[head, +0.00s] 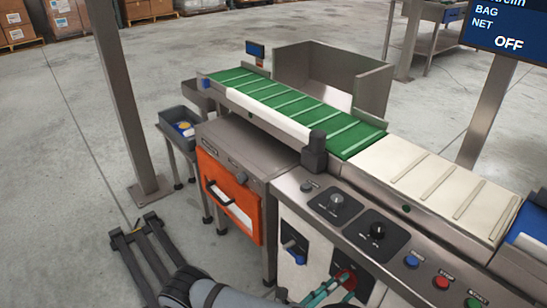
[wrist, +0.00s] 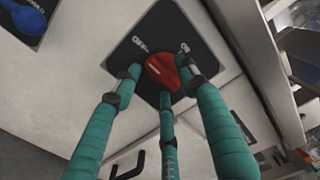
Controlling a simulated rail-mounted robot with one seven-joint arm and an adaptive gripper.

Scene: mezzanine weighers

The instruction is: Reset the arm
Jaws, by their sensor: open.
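My gripper (head: 328,290) is at the bottom of the head view, in front of the machine's front panel, and only part of its teal fingers shows there. In the wrist view, its three teal fingers (wrist: 160,80) are spread open around a red rotary knob (wrist: 163,70) on a black square plate (wrist: 140,45). I cannot tell whether any fingertip touches the knob. The red knob also shows in the head view (head: 346,278), partly behind the fingers. My grey arm enters from the bottom edge.
A blue knob (head: 293,249) sits left of the red one. Dials (head: 336,202) and coloured push buttons (head: 411,261) line the sloped console. A green belt conveyor (head: 290,103) runs behind. An orange door (head: 229,190) with a handle is at left. Open floor (head: 60,160) lies further left.

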